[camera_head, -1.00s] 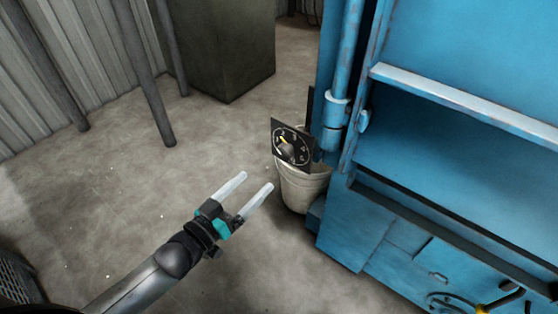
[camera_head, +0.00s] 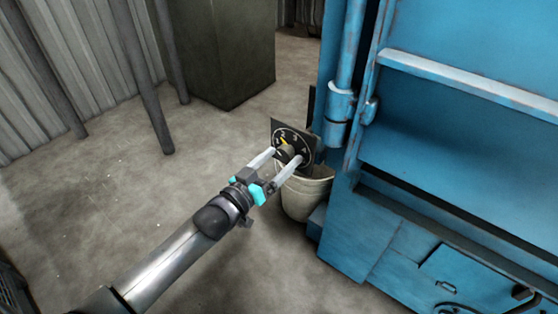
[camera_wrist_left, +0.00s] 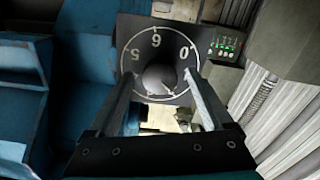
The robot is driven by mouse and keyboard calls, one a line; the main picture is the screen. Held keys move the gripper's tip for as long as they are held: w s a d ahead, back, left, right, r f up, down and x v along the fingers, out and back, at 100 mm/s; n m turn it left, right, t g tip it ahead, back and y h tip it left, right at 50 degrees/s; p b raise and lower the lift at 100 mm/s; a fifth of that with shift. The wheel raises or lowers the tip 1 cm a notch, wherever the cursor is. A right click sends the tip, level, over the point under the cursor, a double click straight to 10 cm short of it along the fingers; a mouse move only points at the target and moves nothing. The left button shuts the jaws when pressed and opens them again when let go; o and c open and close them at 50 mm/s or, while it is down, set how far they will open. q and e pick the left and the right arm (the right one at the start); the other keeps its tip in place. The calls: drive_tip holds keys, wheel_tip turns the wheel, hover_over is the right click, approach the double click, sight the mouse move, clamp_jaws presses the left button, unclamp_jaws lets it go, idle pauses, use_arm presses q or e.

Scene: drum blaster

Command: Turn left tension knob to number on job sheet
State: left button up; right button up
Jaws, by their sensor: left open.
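The tension knob (camera_head: 288,149) sits on a black square dial plate (camera_head: 279,126) with a white ring and numbers, beside the blue machine. Its yellow mark points up and left, seemingly near the 2. My left gripper (camera_head: 285,155) is open, its two pale fingers pointing at the dial with the tips around the knob's sides. In the left wrist view the grey knob (camera_wrist_left: 158,78) lies between the fingertips, with 5, 6 and 0 readable. I cannot tell whether the fingers touch it. No job sheet can be made out.
The blue machine (camera_head: 460,140) fills the right side. A whitish bucket (camera_head: 305,200) stands under the dial. A dark cabinet (camera_head: 220,50) and metal posts (camera_head: 150,90) stand behind. A small panel with green lights (camera_wrist_left: 225,46) shows in the left wrist view.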

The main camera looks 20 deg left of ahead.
use_arm(q)
clamp_jaws()
idle(0.7)
drive_tip(key=shift+r+m+p, duration=0.1)
drive_tip(key=shift+m+p, duration=0.5)
drive_tip(key=m+p, duration=0.3)
drive_tip(key=m, duration=0.5)
drive_tip(key=shift+m+p, duration=0.3)
drive_tip(key=shift+p, duration=0.1)
drive_tip(key=shift+m, duration=1.4)
use_arm(e)
drive_tip(key=s+d+f+g, duration=0.1)
drive_tip(key=s+f, duration=0.3)
drive_tip(key=f, duration=0.6)
drive_tip(key=shift+s+d+f+g, duration=0.2)
drive_tip(key=shift+s+f+g, duration=0.05)
drive_tip(key=shift+s+g, duration=0.05)
use_arm(q)
unclamp_jaws()
